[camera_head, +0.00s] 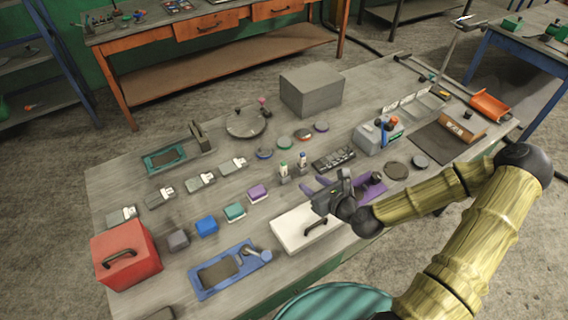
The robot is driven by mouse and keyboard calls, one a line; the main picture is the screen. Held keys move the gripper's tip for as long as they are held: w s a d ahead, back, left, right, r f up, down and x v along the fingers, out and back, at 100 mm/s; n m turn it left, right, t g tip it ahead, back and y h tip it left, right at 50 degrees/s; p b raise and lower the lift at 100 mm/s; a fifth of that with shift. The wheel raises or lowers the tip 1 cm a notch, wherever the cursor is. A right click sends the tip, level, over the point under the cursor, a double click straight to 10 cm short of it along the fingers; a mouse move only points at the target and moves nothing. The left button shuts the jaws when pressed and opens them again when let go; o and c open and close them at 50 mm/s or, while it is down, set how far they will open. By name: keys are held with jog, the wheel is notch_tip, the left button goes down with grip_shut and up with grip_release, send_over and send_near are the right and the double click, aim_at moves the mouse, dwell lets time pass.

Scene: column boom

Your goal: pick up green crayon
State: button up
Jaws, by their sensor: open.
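A small upright stick with a green top (284,170) stands in a small grey holder near the middle of the workbench; it may be the green crayon, but it is too small to be sure. A similar stick with a white and dark top (302,159) stands just to its right. My gripper (318,203) is open, above the bench and in front of the sticks, apart from them. It is over the edge of a white box with a black handle and beside a purple object. The gripper hides part of both.
The grey workbench (110,185) is crowded. A red box (125,258) stands at the front left, a blue tray (228,270) at the front, a large grey box (311,90) at the back. The white handled box (300,232) lies below my gripper. A keyboard-like block (333,159) is close by.

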aim_at(286, 165)
jog(key=w+a+f+b, duration=0.1)
jog(key=b, duration=0.3)
jog(key=shift+w+f, duration=0.15)
jog(key=shift+f, duration=0.05)
jog(key=p+x, duration=0.1)
jog(key=x, duration=0.4)
jog(key=p+x, duration=0.1)
jog(key=x, duration=0.3)
jog(key=shift+w+a+r, duration=0.1)
jog(key=shift+w+a, duration=0.1)
jog(key=shift+w, duration=0.2)
